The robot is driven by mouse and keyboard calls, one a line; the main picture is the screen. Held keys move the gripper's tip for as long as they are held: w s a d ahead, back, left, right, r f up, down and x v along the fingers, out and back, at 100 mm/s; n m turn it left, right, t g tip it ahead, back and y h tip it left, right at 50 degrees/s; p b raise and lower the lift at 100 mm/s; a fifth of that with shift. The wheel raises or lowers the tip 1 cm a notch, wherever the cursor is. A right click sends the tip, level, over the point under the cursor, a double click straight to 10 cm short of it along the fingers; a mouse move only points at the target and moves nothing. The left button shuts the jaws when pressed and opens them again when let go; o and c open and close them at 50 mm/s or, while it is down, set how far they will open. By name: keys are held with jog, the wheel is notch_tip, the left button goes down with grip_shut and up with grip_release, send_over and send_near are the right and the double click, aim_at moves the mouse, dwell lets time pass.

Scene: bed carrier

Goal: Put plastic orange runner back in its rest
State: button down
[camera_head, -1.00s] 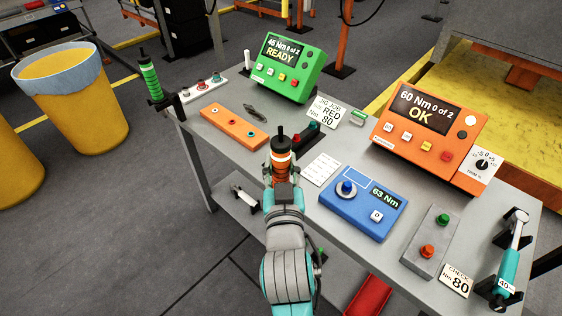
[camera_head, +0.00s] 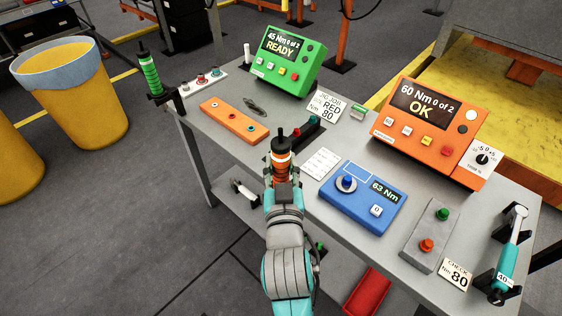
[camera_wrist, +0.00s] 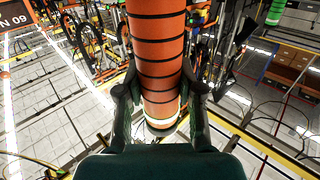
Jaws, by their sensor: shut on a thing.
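The orange runner (camera_head: 281,160) has dark bands, a pale ring and a black top. It stands roughly upright over the bench's near edge in the head view. My gripper (camera_head: 282,178) is shut around it. In the wrist view my gripper's two dark fingers (camera_wrist: 160,100) close on both sides of the orange runner (camera_wrist: 155,45), above its pale ring. The runner's far end is out of the wrist frame. A green runner (camera_head: 149,72) stands in a black holder (camera_head: 163,97) at the bench's left corner. I cannot make out an empty rest for the orange one.
The grey bench (camera_head: 262,207) carries an orange button strip (camera_head: 234,121), green controller (camera_head: 286,60), orange controller (camera_head: 426,123), blue torque box (camera_head: 361,197) and grey button box (camera_head: 430,235). A teal wrench (camera_head: 508,255) lies at right. Yellow bins (camera_head: 75,107) stand left.

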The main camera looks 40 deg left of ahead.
jog(key=shift+f, duration=0.75)
jog(key=c, duration=0.7)
grip_release()
jog(key=shift+o, duration=0.2)
jog(key=shift+f, duration=0.2)
jog(key=v, duration=1.2)
jog(key=shift+r, duration=0.1)
